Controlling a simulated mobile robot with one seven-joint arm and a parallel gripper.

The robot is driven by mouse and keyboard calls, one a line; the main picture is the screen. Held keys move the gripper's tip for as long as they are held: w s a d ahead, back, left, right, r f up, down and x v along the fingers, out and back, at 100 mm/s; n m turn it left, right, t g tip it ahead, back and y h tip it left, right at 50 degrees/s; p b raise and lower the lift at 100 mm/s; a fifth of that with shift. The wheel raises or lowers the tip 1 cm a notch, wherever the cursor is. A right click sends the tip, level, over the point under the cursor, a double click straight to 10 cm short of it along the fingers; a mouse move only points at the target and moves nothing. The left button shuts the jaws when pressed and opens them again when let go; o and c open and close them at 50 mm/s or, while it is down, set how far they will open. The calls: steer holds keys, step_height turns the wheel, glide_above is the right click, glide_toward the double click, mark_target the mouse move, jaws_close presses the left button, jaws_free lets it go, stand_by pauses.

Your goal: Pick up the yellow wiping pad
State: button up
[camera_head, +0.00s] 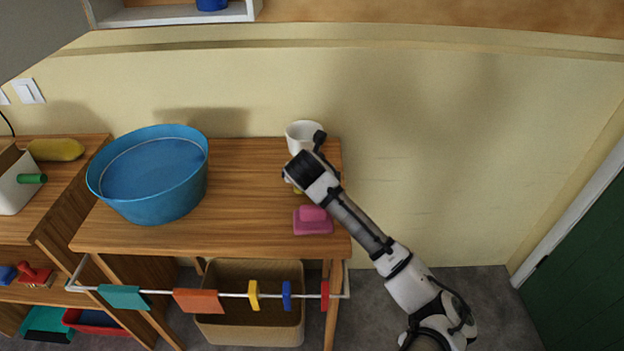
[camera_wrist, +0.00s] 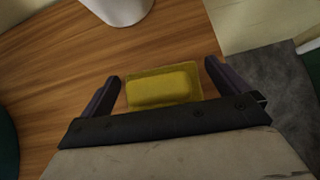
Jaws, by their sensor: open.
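The yellow wiping pad (camera_wrist: 163,87) lies on the wooden table top in the wrist view, a thicker yellow block on a flat yellow base. My gripper (camera_wrist: 164,84) is open, with one dark finger to the left of the pad and one to the right. The pad sits between the fingers, and a gap of wood shows on the left. In the head view my arm hides nearly all of the pad; only a small yellow bit (camera_head: 297,190) shows beside my gripper.
A white cup (camera_head: 303,134) stands just behind my gripper, and a pink pad (camera_head: 313,221) lies in front. A large blue basin (camera_head: 152,178) fills the table's left part. A rail with cloths and clips (camera_head: 220,294) runs along the front. The table's right edge is close.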

steer(key=c, duration=0.9)
